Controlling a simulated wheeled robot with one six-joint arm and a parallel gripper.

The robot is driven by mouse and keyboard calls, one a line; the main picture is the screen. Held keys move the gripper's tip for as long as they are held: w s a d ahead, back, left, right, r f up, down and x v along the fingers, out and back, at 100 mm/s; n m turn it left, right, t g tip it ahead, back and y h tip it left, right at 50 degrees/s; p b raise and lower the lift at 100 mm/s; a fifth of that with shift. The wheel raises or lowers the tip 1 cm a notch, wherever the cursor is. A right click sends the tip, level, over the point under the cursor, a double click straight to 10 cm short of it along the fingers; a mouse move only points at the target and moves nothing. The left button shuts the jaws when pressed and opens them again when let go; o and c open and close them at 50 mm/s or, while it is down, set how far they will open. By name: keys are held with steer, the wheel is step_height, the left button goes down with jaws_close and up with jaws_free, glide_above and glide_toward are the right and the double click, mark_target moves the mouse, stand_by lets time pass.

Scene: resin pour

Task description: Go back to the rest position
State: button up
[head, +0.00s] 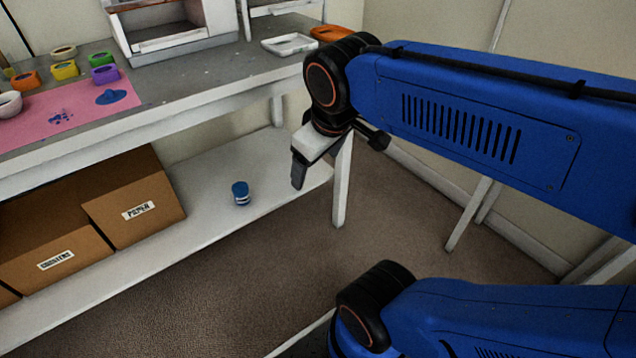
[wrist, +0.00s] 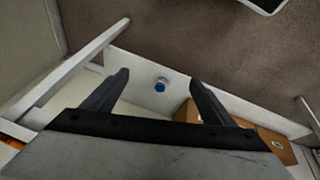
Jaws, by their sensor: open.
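My gripper (head: 312,165) points down in front of the table's right front leg in the head view. In the wrist view its two fingers (wrist: 158,92) are spread apart with nothing between them. My blue arm reaches in from the right of the head view. A small blue-topped jar (head: 241,193) stands upright on the white lower shelf, left of my gripper and apart from it. The jar also shows in the wrist view (wrist: 160,85), seen from above between and beyond the fingers.
The table (head: 215,75) holds several paint pots, a pink sheet (head: 75,108) with blue paint, and a white tray (head: 289,44). Cardboard boxes (head: 135,195) fill the left of the lower shelf (head: 200,225). Carpeted floor (head: 400,235) is open below and right of the gripper.

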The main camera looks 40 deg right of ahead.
steer(key=s+f+m, duration=0.1)
steer(key=s+a+f+m, duration=0.1)
steer(key=f+y, duration=0.1)
steer(key=shift+s+a+f+m, duration=0.3)
steer(key=shift+s+a+m, duration=0.05)
steer(key=shift+s+m, duration=0.05)
